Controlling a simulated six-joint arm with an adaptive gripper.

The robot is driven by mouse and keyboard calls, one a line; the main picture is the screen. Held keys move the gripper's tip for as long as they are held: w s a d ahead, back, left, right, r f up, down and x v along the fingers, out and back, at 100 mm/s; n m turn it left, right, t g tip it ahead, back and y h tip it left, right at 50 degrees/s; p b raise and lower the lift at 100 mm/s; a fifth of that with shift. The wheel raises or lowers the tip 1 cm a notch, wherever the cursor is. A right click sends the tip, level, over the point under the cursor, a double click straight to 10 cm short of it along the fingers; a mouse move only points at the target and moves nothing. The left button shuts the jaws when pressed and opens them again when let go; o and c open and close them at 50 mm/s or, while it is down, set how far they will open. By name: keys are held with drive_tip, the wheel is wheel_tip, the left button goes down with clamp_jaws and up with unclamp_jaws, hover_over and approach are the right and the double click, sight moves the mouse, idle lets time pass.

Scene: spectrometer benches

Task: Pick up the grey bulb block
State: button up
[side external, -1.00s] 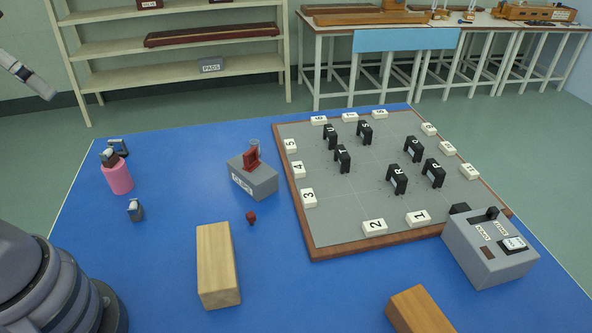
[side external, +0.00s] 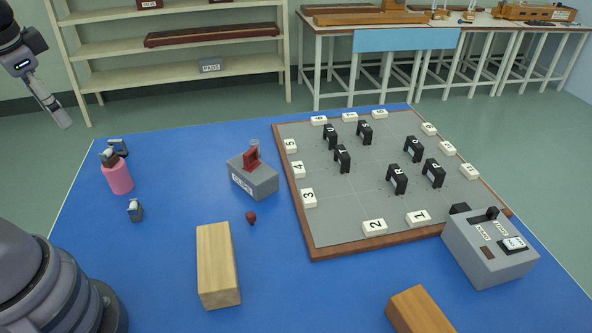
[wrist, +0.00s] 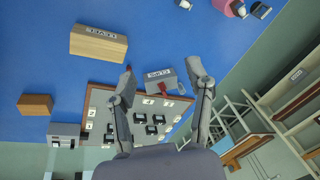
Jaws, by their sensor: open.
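A small grey block with a pale bulb-like top (side external: 135,210) stands on the blue table at the left, in front of the pink cylinder (side external: 118,177). It seems to show at the top edge of the wrist view (wrist: 184,4), partly cut off. A similar grey piece (side external: 108,157) sits on the pink cylinder, and a darker grey one (side external: 118,147) stands behind it. My gripper (side external: 64,121) is high at the upper left of the side view, apart from all of these. In the wrist view its fingers (wrist: 162,80) are spread with nothing held between them.
A grey labelled box (side external: 258,184) with a red piece on top stands mid-table, near a small red object (side external: 251,217). Wooden blocks (side external: 218,265) (side external: 418,311) lie in front. A grey board (side external: 350,205) with black holders and number tags fills the right, beside a switch box (side external: 487,250).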

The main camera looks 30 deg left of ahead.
drive_tip(key=w+a+f+m+g+y, duration=0.25)
drive_tip(key=f+m+y, duration=0.25)
drive_tip(key=f, duration=0.3)
drive_tip(key=w+a+f+m+g+y, duration=0.1)
drive_tip(key=w+f+m+y, duration=0.35)
drive_tip(key=f, duration=0.35)
drive_tip(key=m+t+y, duration=0.1)
drive_tip(key=m+t, duration=0.5)
drive_tip(key=m, duration=0.6)
approach(135, 212)
drive_tip(key=shift+w+a+f, duration=0.1)
drive_tip(key=shift+w+a, duration=0.05)
drive_tip(key=shift+a, duration=0.1)
drive_tip(key=shift+a+f, duration=0.25)
drive_tip(key=x, duration=0.7)
drive_tip(key=shift+w+a, duration=0.15)
drive_tip(key=shift+t, duration=0.25)
drive_tip(key=shift+r+x, duration=0.15)
drive_tip(key=shift+x, duration=1.3)
drive_tip(key=shift+r+x, duration=0.15)
drive_tip(key=shift+x, duration=1.3)
drive_tip(key=shift+w+a, duration=0.1)
drive_tip(key=shift+w, duration=0.05)
